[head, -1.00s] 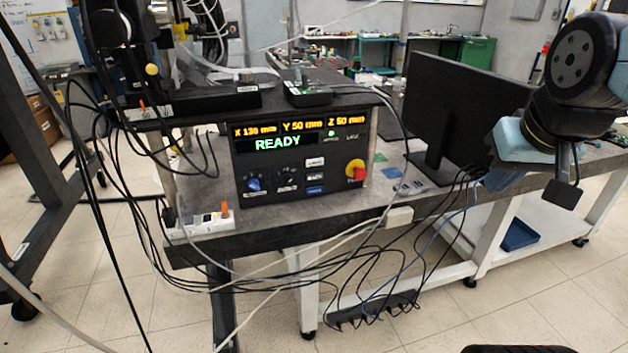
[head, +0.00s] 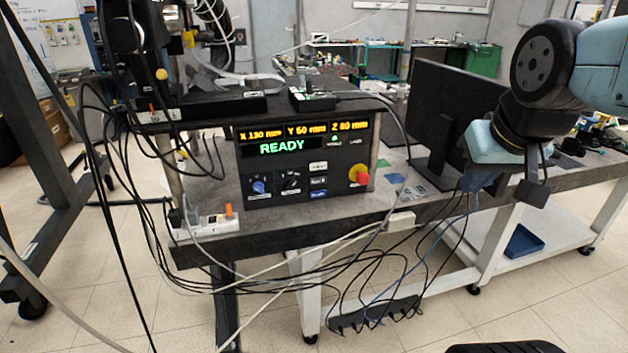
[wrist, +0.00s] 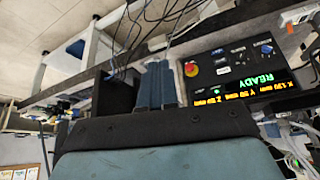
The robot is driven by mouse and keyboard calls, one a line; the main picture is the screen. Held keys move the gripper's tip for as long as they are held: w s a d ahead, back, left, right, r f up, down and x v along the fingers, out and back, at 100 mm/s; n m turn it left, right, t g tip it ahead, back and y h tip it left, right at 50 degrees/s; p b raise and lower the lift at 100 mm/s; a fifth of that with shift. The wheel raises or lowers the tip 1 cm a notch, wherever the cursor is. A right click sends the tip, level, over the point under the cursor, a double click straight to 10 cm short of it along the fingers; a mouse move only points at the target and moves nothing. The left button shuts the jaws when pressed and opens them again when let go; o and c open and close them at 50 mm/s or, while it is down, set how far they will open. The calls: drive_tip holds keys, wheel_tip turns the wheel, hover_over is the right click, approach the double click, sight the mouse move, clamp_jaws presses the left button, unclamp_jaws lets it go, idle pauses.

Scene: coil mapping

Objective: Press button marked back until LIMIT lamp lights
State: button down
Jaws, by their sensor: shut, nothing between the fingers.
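The control box (head: 245,170) stands on the bench, its front panel facing me, with a green READY display (head: 282,147). A column of three small buttons sits right of the knobs: a white one (head: 318,166), a dark one (head: 319,182) and a blue one (head: 318,194). Their markings are too small to read surely. A small green lamp (head: 334,136) is lit; the spot to its right (head: 355,138) looks dark. My gripper (head: 475,192) is shut and empty, right of the box in front of the monitor. In the wrist view its blue fingers (wrist: 157,66) are together, apart from the panel.
A red knob on yellow (head: 359,175) is right of the buttons. A black monitor (head: 450,110) stands between the box and my arm. Cables (head: 400,250) hang along the bench front. A white power strip (head: 207,228) is at the left corner.

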sight(318, 181)
drive_tip(key=shift+a, duration=0.1)
drive_tip(key=w+a+f+m+g+y, duration=0.2)
drive_tip(key=w+a+f+y, duration=0.3)
drive_tip(key=w+a, duration=0.3)
drive_tip(key=w+a+f+m+g+y, duration=0.1)
drive_tip(key=w+a+f+g+y, duration=0.1)
drive_tip(key=w+a+f+y, duration=0.6)
drive_tip(key=w+a+f+m+t+h, duration=0.2)
drive_tip(key=w+f+m+t, duration=0.3)
drive_tip(key=w+f, duration=0.7)
drive_tip(key=shift+w+a+f+m+t, duration=0.3)
drive_tip(key=shift+a+f+m, duration=0.2)
drive_tip(key=shift+m, duration=0.7)
drive_tip(key=shift+w+a, duration=0.4)
drive_tip(key=shift+w, duration=1)
drive_tip(key=shift+w+a, duration=0.4)
drive_tip(key=shift+w, duration=1)
drive_tip(key=shift+w+a, duration=0.4)
drive_tip(key=shift+w, duration=1)
